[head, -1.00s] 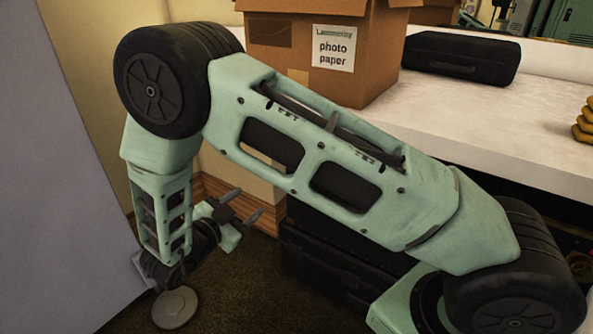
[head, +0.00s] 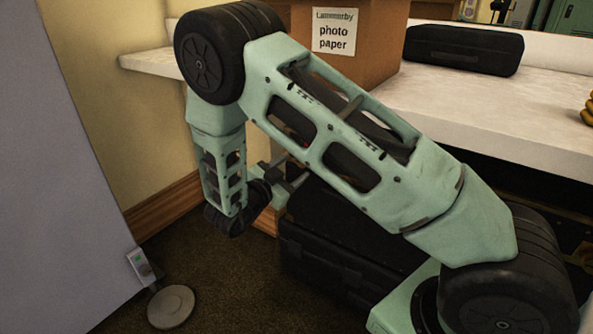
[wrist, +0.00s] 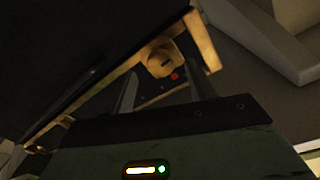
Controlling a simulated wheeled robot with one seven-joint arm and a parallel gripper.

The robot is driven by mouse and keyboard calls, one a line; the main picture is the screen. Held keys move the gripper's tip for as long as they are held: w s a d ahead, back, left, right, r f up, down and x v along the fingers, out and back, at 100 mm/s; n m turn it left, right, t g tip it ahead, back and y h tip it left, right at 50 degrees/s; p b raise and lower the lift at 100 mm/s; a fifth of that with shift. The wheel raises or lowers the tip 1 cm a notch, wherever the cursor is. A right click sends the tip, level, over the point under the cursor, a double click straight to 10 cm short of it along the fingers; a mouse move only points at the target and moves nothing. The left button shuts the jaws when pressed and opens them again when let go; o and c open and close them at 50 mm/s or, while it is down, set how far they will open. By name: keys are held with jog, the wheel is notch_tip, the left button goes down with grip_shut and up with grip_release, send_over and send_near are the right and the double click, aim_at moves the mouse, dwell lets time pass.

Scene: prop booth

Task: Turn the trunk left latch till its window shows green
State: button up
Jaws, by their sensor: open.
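The trunk is a dark case (head: 330,250) low under the counter in the head view, partly hidden by my arm. In the wrist view its dark side (wrist: 75,80) has brass-coloured edging. A brass-coloured latch (wrist: 160,60) shows there between the tips of my gripper (wrist: 162,74), with a small red window (wrist: 175,76) beside it. I cannot tell from the pictures whether this is the left latch, or whether the fingers touch it. My gripper also shows in the head view (head: 286,180), open and empty, in front of the trunk's left end.
A white counter (head: 480,120) stands above, bearing a cardboard photo paper box (head: 380,40) and a black case (head: 462,48). A grey panel (head: 60,190) is at left, with a round grey base (head: 171,307) on the floor. Carpet between them is clear.

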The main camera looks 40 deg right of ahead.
jog(key=shift+x, duration=1.4)
jog(key=shift+c, duration=0.4)
jog(key=c, duration=0.9)
